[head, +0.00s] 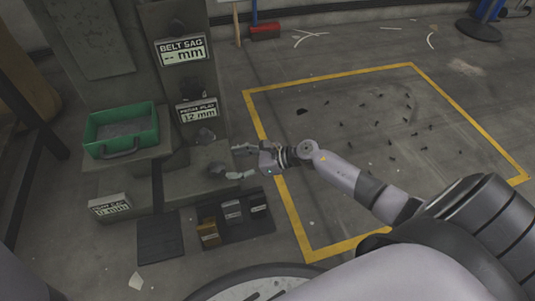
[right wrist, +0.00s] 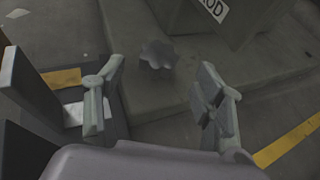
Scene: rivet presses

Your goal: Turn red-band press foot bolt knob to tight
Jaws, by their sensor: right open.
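A grey lobed knob (head: 217,168) sits low on the foot of the grey press (head: 150,50). It also shows in the right wrist view (right wrist: 158,54), on a flat grey base, ahead of and between my fingertips. My right gripper (head: 238,162) is open and empty, to the right of the knob in the head view, its fingers pointing at it. In the right wrist view the right gripper's fingers (right wrist: 160,72) stand wide apart, with the knob apparently a little beyond their tips. No red band is clear on this press. My left gripper is not in view.
A green tray (head: 121,107) rests on the press at left. A yellow-outlined floor area (head: 258,122) with scattered bits is at right.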

